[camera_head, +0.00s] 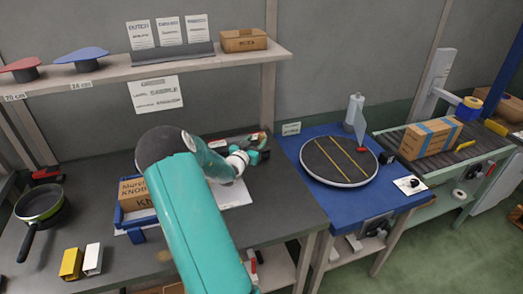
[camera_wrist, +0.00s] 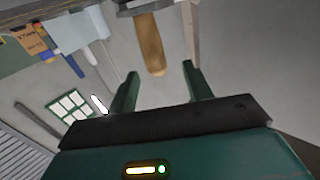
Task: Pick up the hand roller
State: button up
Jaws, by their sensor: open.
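A tan wooden handle (camera_wrist: 150,48) joined to a grey part shows at the top of the wrist view, and it looks like the hand roller. My gripper (camera_wrist: 160,70) is open, with its two dark green fingers apart and nothing held between them. The handle's end lies just beyond the fingertips, roughly in line with the gap, and I see no contact. In the head view, my gripper (camera_head: 260,152) is low over the back right of the dark bench. I cannot make out the roller there; my arm covers part of the bench.
A blue tray with a cardboard box (camera_head: 131,194) stands left of my arm. A pan (camera_head: 40,203) and yellow and white blocks (camera_head: 82,260) lie further left. A blue table with a round turntable (camera_head: 335,160) and a conveyor carrying a carton (camera_head: 430,138) are at right. A shelf (camera_head: 200,57) overhangs behind.

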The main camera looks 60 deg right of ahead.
aim_at(260, 138)
jog(key=d, duration=0.4)
jog(key=shift+s+d+f, duration=0.1)
jog(key=shift+s+d, duration=0.1)
jog(key=shift+d, duration=0.1)
jog(key=shift+c, duration=0.4)
jog(key=c, duration=1)
jog(key=shift+o, duration=0.2)
